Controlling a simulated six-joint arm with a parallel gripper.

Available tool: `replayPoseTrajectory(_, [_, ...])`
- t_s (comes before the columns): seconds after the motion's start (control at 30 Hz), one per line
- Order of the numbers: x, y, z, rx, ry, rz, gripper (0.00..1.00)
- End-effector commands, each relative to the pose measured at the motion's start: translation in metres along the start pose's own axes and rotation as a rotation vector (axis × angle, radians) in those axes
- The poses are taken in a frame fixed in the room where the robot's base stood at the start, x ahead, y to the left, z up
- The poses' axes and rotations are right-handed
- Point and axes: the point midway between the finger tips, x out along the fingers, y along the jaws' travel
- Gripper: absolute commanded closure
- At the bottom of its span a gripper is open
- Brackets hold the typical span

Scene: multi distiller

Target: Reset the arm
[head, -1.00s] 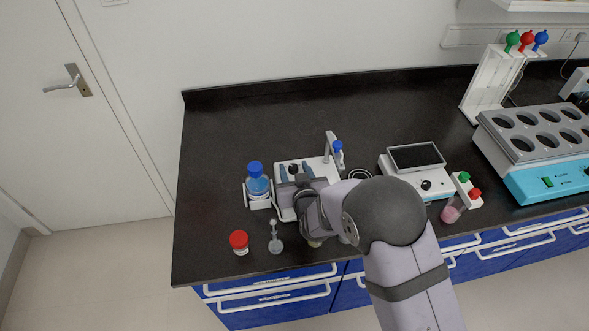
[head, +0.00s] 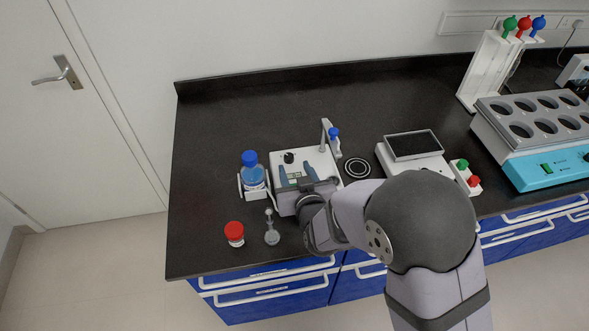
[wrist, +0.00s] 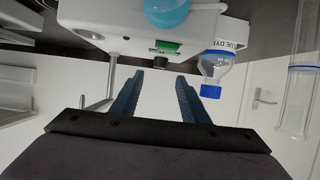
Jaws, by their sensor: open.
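My gripper (head: 297,170) is open and empty, with blue fingers apart. In the head view it overlaps the white stirrer-like device (head: 285,157) on the dark bench; whether they touch cannot be told. The space between the fingers is empty. My forearm covers part of the bench front at the centre right.
A blue-capped bottle (head: 252,172) stands left of the device. A balance-like instrument (head: 412,150) and a blue multi-well heater (head: 535,135) are to the right.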

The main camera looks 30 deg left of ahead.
Motion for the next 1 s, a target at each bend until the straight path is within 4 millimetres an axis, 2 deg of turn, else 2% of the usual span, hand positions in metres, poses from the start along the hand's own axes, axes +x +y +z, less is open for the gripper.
replayPoseTrajectory(0.37, [0.0,0.0,0.0,0.0,-0.001,0.0,0.59])
replayPoseTrajectory(0.57, [-0.016,0.003,0.006,-0.039,-0.079,-0.026,0.59])
replayPoseTrajectory(0.67, [-0.038,0.006,0.017,-0.088,-0.18,-0.059,0.59])
replayPoseTrajectory(0.87, [-0.112,0.023,0.056,-0.236,-0.459,-0.139,0.59])
replayPoseTrajectory(0.9, [-0.128,0.028,0.064,-0.264,-0.515,-0.151,0.59])
replayPoseTrajectory(0.97, [-0.137,0.057,0.076,-0.226,-0.574,-0.102,0.59])
replayPoseTrajectory(1.0, [-0.147,0.072,0.081,-0.207,-0.618,-0.077,0.59])
